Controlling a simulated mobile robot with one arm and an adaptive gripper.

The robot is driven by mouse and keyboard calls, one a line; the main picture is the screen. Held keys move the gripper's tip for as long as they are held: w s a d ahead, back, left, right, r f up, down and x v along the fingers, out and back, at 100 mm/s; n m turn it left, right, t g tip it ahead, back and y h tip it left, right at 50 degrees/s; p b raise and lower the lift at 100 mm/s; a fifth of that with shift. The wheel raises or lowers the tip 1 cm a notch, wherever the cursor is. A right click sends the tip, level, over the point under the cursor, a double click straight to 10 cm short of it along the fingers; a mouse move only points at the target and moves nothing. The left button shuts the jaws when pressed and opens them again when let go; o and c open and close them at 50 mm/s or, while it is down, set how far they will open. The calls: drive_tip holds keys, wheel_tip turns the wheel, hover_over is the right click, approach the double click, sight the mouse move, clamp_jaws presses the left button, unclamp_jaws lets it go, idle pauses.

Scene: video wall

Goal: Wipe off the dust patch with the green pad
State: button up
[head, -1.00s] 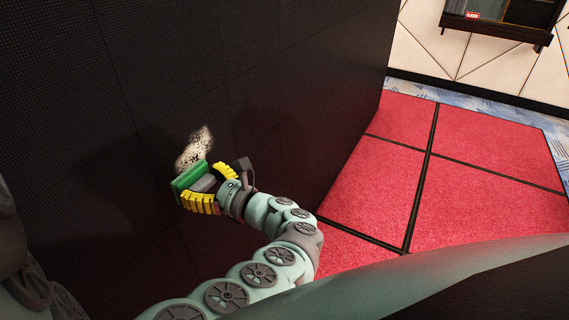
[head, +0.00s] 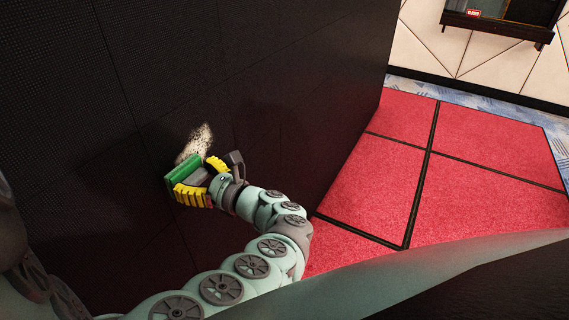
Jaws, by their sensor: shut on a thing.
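The dust patch (head: 197,139) is a pale, speckled smear on the dark video wall (head: 250,50). Its lower part is hidden behind the green pad (head: 183,172). My gripper (head: 190,180), with yellow fingers, is shut on the grey grip behind the pad. The pad's green face is turned toward the wall, at the lower left of the patch. I cannot tell if the pad touches the wall.
Red floor panels (head: 470,190) with dark seams lie to the right of the wall. A dark-framed cabinet (head: 505,15) hangs on the pale panelled wall (head: 430,40) at the upper right. The video wall around the patch is flat and clear.

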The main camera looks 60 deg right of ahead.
sight(201, 164)
drive_tip(key=shift+w+b, duration=0.3)
drive_tip(key=shift+w, duration=0.5)
drive_tip(key=shift+w+d+f+b, duration=0.1)
drive_tip(key=shift+d+f+b, duration=0.15)
drive_tip(key=shift+d+b, duration=0.6)
drive_tip(key=d+b, duration=0.2)
drive_tip(key=b, duration=0.1)
drive_tip(key=shift+d+r+b, duration=0.1)
drive_tip(key=shift+r+b, duration=0.15)
drive_tip(key=shift+b, duration=0.05)
drive_tip(key=shift+w, duration=0.1)
